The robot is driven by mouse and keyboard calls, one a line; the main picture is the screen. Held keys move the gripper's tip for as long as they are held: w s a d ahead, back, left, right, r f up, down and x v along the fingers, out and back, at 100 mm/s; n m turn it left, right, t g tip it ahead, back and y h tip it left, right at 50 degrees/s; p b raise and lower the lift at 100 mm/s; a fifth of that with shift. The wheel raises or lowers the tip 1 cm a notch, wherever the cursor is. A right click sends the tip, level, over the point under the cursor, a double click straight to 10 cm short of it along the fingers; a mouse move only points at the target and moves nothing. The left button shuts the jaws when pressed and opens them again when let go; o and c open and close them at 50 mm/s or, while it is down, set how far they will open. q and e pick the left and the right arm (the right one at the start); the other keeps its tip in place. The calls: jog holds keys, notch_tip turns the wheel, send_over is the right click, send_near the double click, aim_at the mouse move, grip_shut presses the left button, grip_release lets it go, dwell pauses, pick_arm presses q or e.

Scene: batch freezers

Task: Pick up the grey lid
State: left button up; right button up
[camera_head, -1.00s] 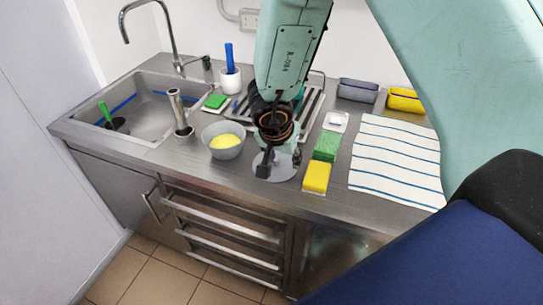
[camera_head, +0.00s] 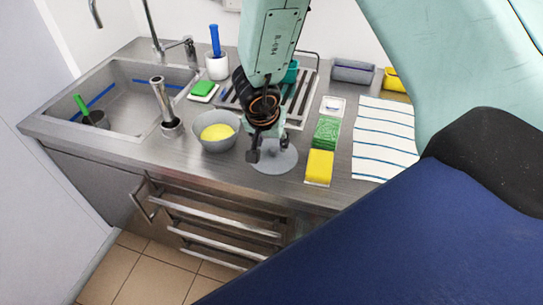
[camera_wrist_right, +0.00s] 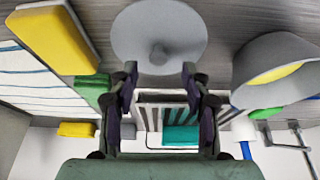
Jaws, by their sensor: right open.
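The grey lid (camera_head: 274,160) lies flat on the steel counter as a round disc with a small knob, between the grey bowl and the yellow sponge. In the right wrist view the lid (camera_wrist_right: 148,42) shows at the top, its knob pointing toward my gripper. My right gripper (camera_head: 262,145) hangs just above the lid in the head view and covers part of it. In the wrist view its two fingers (camera_wrist_right: 163,85) are spread apart with nothing between them. The lid rests apart from the fingers, as far as I can see. My left gripper is not in view.
A grey bowl (camera_head: 223,143) with yellow contents stands left of the lid. A yellow sponge (camera_head: 319,166) and green sponge (camera_head: 326,132) lie to the right, beside a striped cloth (camera_head: 372,150). A drying rack (camera_head: 299,100) is behind. The sink (camera_head: 112,95) is at left.

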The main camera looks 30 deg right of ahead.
aim_at(273, 148)
jog(key=x, duration=0.2)
jog(key=b+x, duration=0.1)
jog(key=shift+s+d+f, duration=0.1)
jog(key=shift+d+f, duration=0.25)
jog(key=shift+w+a, duration=0.15)
jog(key=shift+w, duration=0.1)
jog(key=shift+c, duration=0.3)
jog(key=shift+s, duration=0.15)
jog(key=c, duration=0.7)
grip_shut()
